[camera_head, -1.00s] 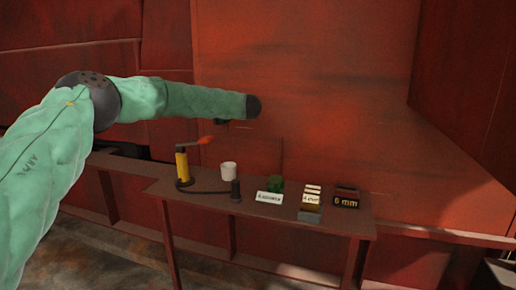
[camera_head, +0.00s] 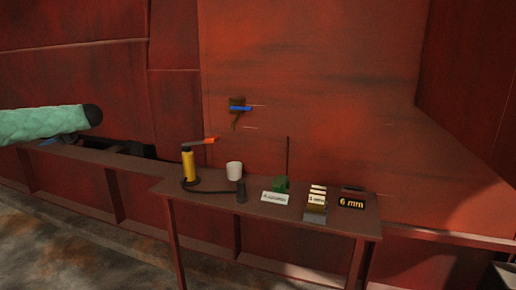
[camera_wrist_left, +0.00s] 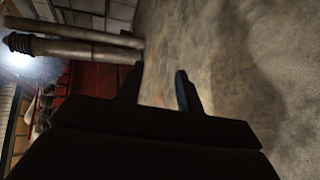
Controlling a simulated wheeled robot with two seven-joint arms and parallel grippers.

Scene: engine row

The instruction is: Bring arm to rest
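My left arm in its green sleeve (camera_head: 45,123) comes in from the left edge of the head view and ends in a dark rounded cap. My right gripper is in neither view.
A narrow red table (camera_head: 262,208) carries a yellow tool (camera_head: 188,165) with an orange tip, a white cup (camera_head: 234,170), a green item (camera_head: 282,185), labelled blocks (camera_head: 316,200) and a "6 mm" box (camera_head: 351,203). A small blue-and-dark item (camera_head: 240,109) is at the red wall.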

